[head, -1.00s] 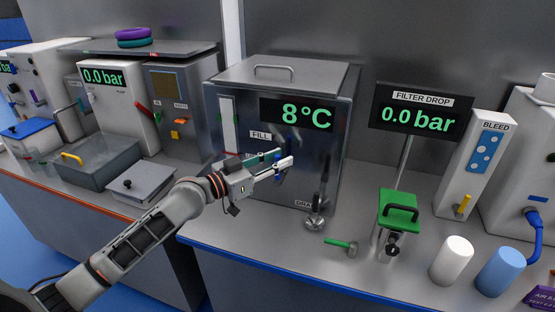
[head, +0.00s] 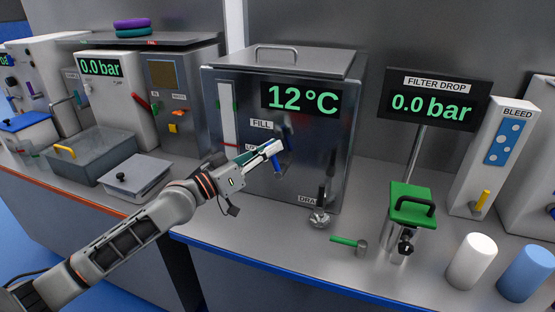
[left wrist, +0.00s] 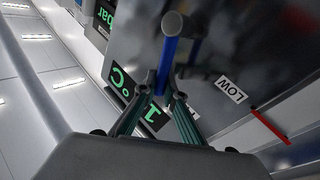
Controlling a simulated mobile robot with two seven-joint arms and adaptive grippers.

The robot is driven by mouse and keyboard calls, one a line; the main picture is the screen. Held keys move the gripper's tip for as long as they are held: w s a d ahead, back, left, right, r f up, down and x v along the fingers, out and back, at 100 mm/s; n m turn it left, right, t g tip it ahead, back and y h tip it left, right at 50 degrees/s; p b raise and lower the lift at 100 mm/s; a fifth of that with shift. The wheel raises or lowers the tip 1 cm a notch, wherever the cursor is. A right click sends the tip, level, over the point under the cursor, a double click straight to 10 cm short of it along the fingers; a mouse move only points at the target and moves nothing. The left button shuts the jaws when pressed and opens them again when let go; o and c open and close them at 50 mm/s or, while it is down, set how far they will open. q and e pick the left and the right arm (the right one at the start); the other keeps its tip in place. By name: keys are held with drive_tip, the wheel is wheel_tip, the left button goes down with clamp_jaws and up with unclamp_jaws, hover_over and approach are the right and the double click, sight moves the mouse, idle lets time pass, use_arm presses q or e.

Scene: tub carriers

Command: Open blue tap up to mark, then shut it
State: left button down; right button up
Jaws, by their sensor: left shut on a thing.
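The steel tank (head: 300,178) stands in the middle with a 12°C display (head: 301,97) and a FILL label (head: 262,124). The blue tap handle (head: 277,163) is on its front below that label. My left gripper (head: 275,147) is shut on the blue handle. In the left wrist view the blue handle (left wrist: 168,60) rises from between the fingers (left wrist: 164,92). A pale level gauge (head: 228,115) runs up the tank's left front; I cannot read its level. My right gripper is not in view.
A drain tap (head: 320,218) is low on the tank front. A green-handled tool (head: 348,241) lies on the bench. A green-topped filter stand (head: 411,205) and white (head: 470,262) and blue cylinders (head: 526,273) stand right. A lidded grey tub (head: 136,176) sits left.

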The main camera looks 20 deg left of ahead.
use_arm(q)
drive_tip(key=shift+a+f+n+t+y+b, duration=0.35)
drive_tip(key=shift+a+n+t+b, duration=0.3)
drive_tip(key=shift+n, duration=0.6)
drive_tip(key=shift+a+f+n+t+y+b, duration=0.1)
drive_tip(key=shift+a+f+n+t+b, duration=0.55)
drive_tip(key=shift+n, duration=0.55)
drive_tip(key=shift+a+f+n+t+y+b, duration=0.35)
drive_tip(key=shift+n+t+b, duration=0.4)
drive_tip(key=shift+n, duration=0.5)
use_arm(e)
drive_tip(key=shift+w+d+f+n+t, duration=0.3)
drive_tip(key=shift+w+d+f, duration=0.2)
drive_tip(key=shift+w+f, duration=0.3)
use_arm(q)
drive_tip(key=shift+a+r, duration=0.1)
drive_tip(key=shift+r, duration=0.1)
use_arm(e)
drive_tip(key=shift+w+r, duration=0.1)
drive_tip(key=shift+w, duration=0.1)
use_arm(q)
drive_tip(key=c, duration=2.1)
unclamp_jaws()
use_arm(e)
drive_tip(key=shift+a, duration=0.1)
use_arm(q)
drive_tip(key=v, duration=1.2)
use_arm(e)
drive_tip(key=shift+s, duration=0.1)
